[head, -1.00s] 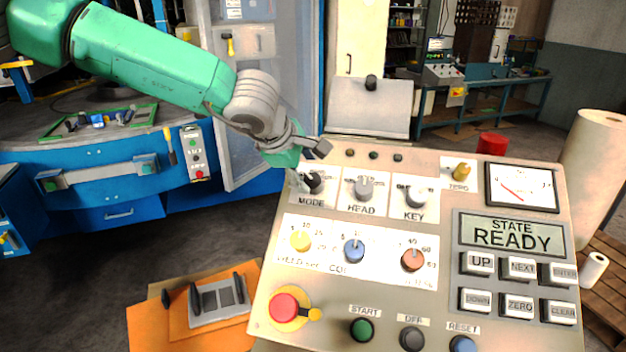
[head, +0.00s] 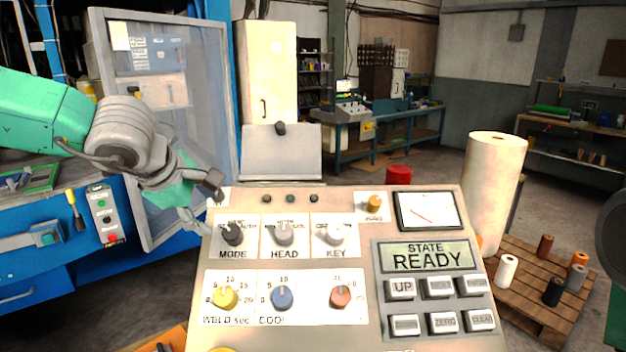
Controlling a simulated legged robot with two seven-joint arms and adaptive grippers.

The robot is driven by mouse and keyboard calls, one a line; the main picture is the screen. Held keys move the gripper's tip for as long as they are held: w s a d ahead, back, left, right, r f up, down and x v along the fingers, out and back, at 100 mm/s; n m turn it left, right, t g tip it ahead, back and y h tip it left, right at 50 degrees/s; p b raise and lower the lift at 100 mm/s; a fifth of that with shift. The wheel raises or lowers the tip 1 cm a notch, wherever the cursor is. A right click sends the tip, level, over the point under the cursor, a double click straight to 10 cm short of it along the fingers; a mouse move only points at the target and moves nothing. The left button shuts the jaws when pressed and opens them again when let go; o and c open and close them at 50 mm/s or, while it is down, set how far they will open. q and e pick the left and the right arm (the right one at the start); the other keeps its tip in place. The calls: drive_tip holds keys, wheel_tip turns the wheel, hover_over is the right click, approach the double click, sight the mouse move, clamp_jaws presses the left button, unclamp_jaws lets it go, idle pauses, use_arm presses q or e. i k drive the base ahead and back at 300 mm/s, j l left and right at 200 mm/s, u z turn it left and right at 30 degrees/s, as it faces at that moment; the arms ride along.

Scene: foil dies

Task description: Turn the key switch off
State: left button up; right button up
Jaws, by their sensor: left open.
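The key switch (head: 335,235) is a pale knob above the label KEY, the rightmost of three knobs in the upper row of the control panel (head: 202,325). Its exact angle is hard to read. To its left are the grey HEAD knob (head: 284,234) and the dark MODE knob (head: 232,234). My left gripper (head: 212,206) is open and empty at the panel's upper left edge, left of the MODE knob and apart from the key switch. My right gripper is not visible.
Below the row are yellow, blue and red dials. A READY display (head: 428,256), buttons and a gauge (head: 430,211) are on the right. A blue machine (head: 60,255) stands left, and a large white roll (head: 493,190) and pallet (head: 522,305) stand right.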

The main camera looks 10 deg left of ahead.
sight(335, 232)
drive_tip(key=k+j, duration=0.1)
drive_tip(key=k, duration=0.4)
drive_tip(key=k+j, duration=0.1)
drive_tip(key=k, duration=0.4)
